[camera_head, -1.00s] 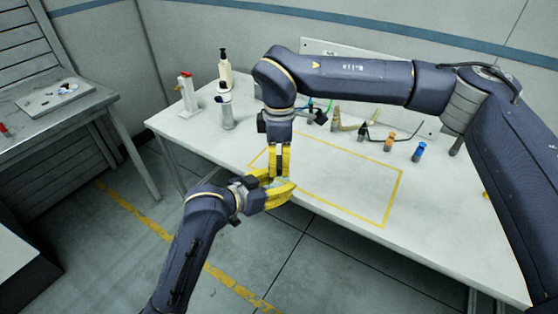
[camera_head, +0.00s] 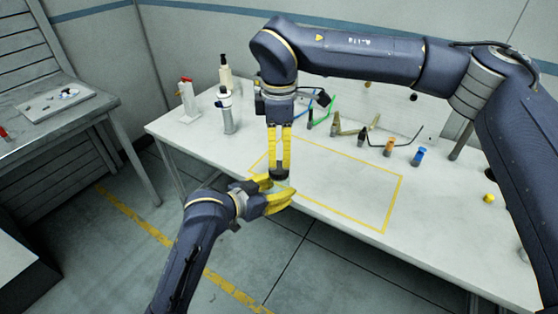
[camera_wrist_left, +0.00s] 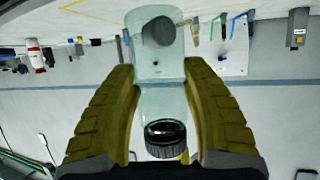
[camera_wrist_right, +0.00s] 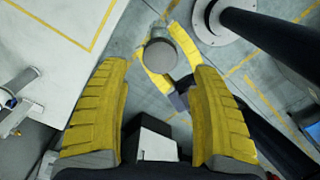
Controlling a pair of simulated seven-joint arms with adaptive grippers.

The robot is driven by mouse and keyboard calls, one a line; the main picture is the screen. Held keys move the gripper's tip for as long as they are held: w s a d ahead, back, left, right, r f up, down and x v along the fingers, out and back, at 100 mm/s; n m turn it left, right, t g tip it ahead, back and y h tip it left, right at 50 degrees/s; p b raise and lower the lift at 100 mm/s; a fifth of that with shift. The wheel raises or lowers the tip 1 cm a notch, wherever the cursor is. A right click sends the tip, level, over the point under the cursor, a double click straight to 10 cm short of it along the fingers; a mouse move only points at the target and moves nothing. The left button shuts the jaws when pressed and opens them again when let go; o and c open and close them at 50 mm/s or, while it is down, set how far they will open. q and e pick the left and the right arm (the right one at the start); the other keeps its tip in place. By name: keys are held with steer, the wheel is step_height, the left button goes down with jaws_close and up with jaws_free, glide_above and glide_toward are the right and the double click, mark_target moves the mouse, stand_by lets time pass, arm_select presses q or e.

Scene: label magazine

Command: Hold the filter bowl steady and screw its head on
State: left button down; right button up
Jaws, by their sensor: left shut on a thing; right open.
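The clear filter bowl (camera_wrist_left: 160,98) is upright between the yellow fingers of my left gripper (camera_head: 277,189), shut on it just off the table's front edge. In the left wrist view it appears upside down, with a grey round part (camera_wrist_left: 158,31) at its far end. The dark ribbed head (camera_wrist_left: 166,140) sits at the bowl's top; I cannot tell how far it is threaded. The head also shows in the head view (camera_head: 279,172) and from above as a grey disc (camera_wrist_right: 160,55). My right gripper (camera_head: 279,164) is open, pointing down just above the head.
The white table (camera_head: 340,190) has a yellow-outlined area, mostly clear. An orange cup (camera_head: 389,146), a blue cup (camera_head: 418,156) and small tools stand along the back. A grey side table (camera_head: 95,105) is at the left.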

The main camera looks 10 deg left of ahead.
step_height(320, 180, up, 6)
stand_by(0.4)
stand_by(0.4)
